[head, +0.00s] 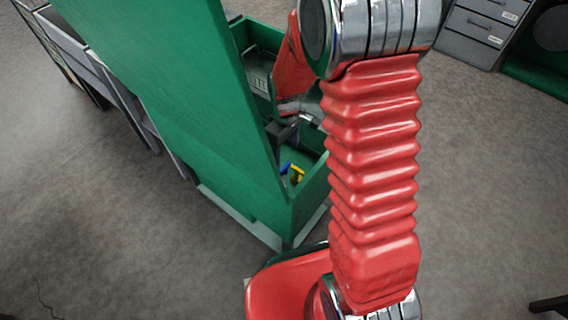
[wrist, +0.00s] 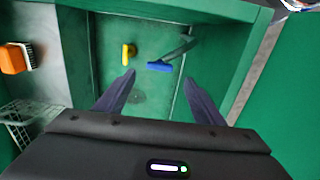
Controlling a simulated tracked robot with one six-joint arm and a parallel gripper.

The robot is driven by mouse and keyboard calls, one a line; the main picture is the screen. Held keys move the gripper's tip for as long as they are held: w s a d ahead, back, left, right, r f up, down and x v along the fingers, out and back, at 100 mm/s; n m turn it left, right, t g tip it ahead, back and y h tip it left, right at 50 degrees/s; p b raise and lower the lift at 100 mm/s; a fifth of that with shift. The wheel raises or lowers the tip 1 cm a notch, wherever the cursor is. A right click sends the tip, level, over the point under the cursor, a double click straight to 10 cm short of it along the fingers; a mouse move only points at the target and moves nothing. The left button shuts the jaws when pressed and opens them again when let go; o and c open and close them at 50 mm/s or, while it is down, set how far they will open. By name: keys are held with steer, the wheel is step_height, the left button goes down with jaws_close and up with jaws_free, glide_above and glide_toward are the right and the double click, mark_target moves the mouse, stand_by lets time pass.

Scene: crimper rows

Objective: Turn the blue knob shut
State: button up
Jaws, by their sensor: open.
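The blue knob (wrist: 159,66) shows in the wrist view on the green panel, its bar lying nearly crosswise with a slight tilt. A dark streak runs from it up to the right; I cannot tell whether it is a shadow. In the head view the blue knob (head: 285,168) is a small patch inside the green cabinet. My gripper (wrist: 160,78) is open and empty. Its two dark fingers point towards the panel, and the knob appears between and just beyond their tips, apparently untouched. In the head view my gripper (head: 283,131) is partly hidden by the cabinet wall.
A yellow knob (wrist: 128,52) stands left of the blue one, close to the left finger's line. Green cabinet walls (wrist: 232,70) enclose the space. An orange brush-like object (wrist: 14,58) and a wire basket (wrist: 20,130) are at the left. Grey drawers (head: 478,28) stand far right.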

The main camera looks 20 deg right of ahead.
mark_target(285, 167)
steer(key=shift+f, duration=3.8)
steer(key=c, duration=1)
steer(key=shift+a, duration=0.15)
steer(key=shift+c, duration=0.2)
